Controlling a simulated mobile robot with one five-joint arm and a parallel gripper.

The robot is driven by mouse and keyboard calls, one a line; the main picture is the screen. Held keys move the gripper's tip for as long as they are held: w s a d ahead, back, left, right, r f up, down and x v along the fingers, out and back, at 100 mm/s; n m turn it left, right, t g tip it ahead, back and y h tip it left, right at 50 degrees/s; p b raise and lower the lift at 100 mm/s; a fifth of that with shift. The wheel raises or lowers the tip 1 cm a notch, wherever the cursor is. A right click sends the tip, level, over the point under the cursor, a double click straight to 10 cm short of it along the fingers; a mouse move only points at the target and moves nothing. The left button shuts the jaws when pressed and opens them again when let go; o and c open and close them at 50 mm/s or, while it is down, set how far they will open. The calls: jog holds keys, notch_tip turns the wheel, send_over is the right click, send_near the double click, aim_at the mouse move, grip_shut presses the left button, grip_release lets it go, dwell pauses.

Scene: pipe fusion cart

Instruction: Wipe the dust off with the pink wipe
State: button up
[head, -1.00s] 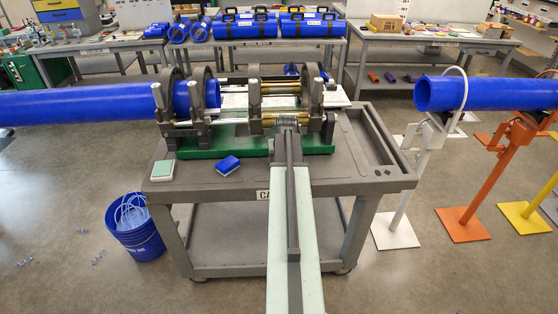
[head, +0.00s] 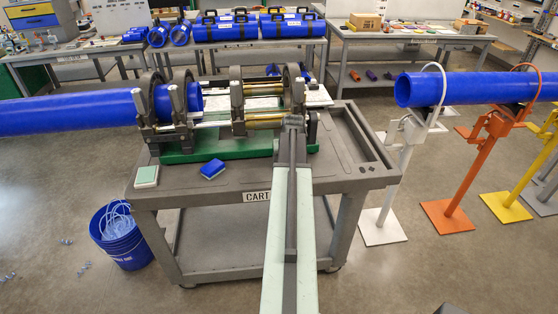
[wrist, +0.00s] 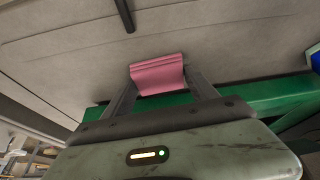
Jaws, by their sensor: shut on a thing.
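My gripper (wrist: 160,92) is shut on the pink wipe (wrist: 158,74), which hangs folded between the two fingers in the wrist view. In the head view my arm reaches over the cart (head: 230,183), and its end (head: 291,122) is in front of the right clamps of the pipe fusion machine (head: 238,108). The wipe is hidden there. The machine's green base (wrist: 250,102) is close beside the fingers in the wrist view, with grey surface beyond. I cannot make out any dust, nor whether the wipe touches a surface.
A blue block (head: 213,169) and a pale green-topped pad (head: 146,176) lie on the cart's front left. A blue pipe (head: 70,113) enters the machine from the left. Another blue pipe (head: 480,90) rests on stands at right. A blue bucket (head: 120,238) stands on the floor.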

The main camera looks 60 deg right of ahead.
jog(key=shift+s+d, duration=0.1)
notch_tip(320, 180, up, 6)
jog(key=p, duration=0.6)
notch_tip(320, 180, up, 3)
jog(key=p, duration=0.3)
dwell(0.4)
